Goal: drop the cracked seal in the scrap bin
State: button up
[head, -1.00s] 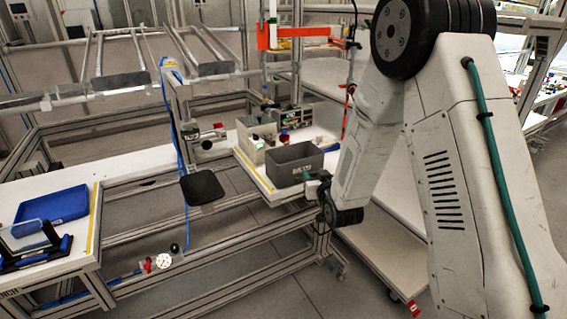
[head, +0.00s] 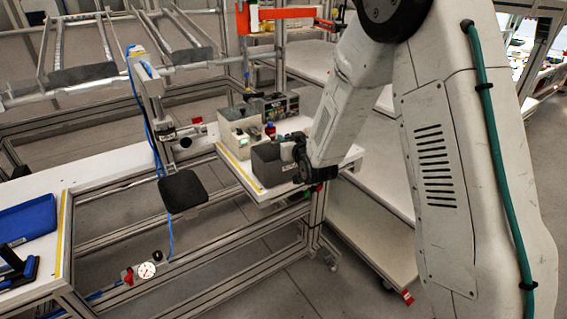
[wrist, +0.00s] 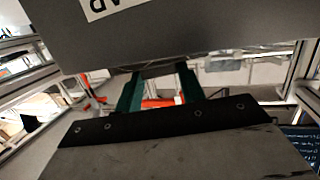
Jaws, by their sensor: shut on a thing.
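The dark grey scrap bin (head: 266,172) stands on the white bench top in the head view. In the wrist view its wall (wrist: 210,35) fills the top, with part of an upside-down label. My gripper (head: 288,150) is at the bin's right side, close to its rim. In the wrist view the green fingers of my gripper (wrist: 160,72) reach to the bin's edge. They are shut on a thin dark piece between the tips, which I take to be the cracked seal; its shape and any crack are mostly hidden. I cannot tell if the fingers touch the bin.
A blue tray (head: 28,222) lies on the left bench. A black pad (head: 183,191) juts out between the benches.

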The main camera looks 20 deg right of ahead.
jog(key=shift+f, duration=0.4)
jog(key=o, duration=1)
jog(key=s+r, duration=0.1)
jog(key=s, duration=0.6)
jog(key=shift+s+d, duration=0.2)
jog(key=shift+s, duration=0.2)
jog(key=shift+r, duration=0.1)
